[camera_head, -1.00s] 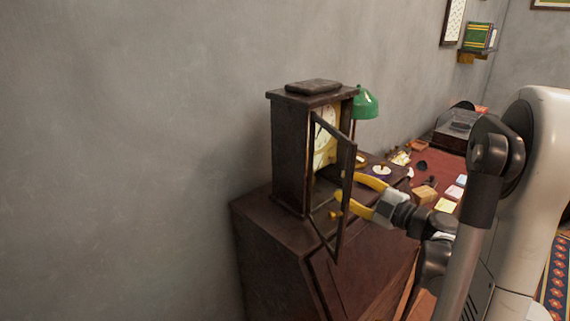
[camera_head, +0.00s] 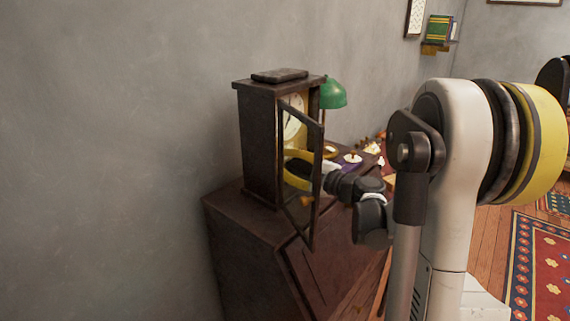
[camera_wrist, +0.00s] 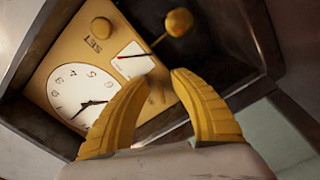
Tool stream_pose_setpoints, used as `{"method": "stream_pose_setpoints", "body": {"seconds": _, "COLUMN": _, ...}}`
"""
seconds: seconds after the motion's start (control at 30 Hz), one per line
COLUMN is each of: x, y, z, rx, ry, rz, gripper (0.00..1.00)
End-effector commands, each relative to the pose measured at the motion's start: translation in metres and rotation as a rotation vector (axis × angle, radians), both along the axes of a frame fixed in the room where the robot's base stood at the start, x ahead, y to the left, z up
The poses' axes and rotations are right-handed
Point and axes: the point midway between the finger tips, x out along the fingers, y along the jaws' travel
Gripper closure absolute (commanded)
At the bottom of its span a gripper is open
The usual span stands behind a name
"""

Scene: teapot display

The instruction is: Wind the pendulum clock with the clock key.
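The pendulum clock (camera_head: 262,150) stands upright on the dark cabinet against the wall, with its glazed door (camera_head: 316,185) swung open. The wrist view shows its white dial (camera_wrist: 82,96), a round brass knob (camera_wrist: 101,28) marked SET, a small gauge (camera_wrist: 132,62) with a red pointer, and a yellow pendulum bob (camera_wrist: 178,22) on a thin rod. In the head view my gripper (camera_head: 299,157) is at the clock's open front, partly behind the door. I cannot make out the clock key.
The dark cabinet (camera_head: 228,225) supports the clock. A green lamp (camera_head: 332,93) stands behind it. Small items, including a white-and-gold piece (camera_head: 352,159), lie on the desk behind. A wall shelf (camera_head: 436,47) holds books. A patterned rug (camera_head: 535,262) covers floor at right.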

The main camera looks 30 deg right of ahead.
Motion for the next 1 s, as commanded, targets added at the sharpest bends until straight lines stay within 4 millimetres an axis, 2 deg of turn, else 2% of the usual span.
{"method": "stream_pose_setpoints", "body": {"seconds": 0.03, "x": -0.0001, "y": -0.0001, "z": 0.0001, "rx": 0.000, "ry": 0.000, "rz": 0.000, "gripper": 0.72}}
{"method": "stream_pose_setpoints", "body": {"seconds": 0.07, "x": -0.0002, "y": -0.0001, "z": 0.0001, "rx": 0.000, "ry": 0.000, "rz": 0.000, "gripper": 0.79}}
{"method": "stream_pose_setpoints", "body": {"seconds": 0.13, "x": -0.0002, "y": -0.0001, "z": 0.0001, "rx": 0.000, "ry": 0.000, "rz": 0.000, "gripper": 1.00}}
{"method": "stream_pose_setpoints", "body": {"seconds": 0.57, "x": -0.0003, "y": 0.0000, "z": -0.0002, "rx": 0.021, "ry": 0.008, "rz": 0.000, "gripper": 1.00}}
{"method": "stream_pose_setpoints", "body": {"seconds": 1.0, "x": -0.0007, "y": 0.0018, "z": -0.0027, "rx": 0.261, "ry": 0.095, "rz": 0.000, "gripper": 1.00}}
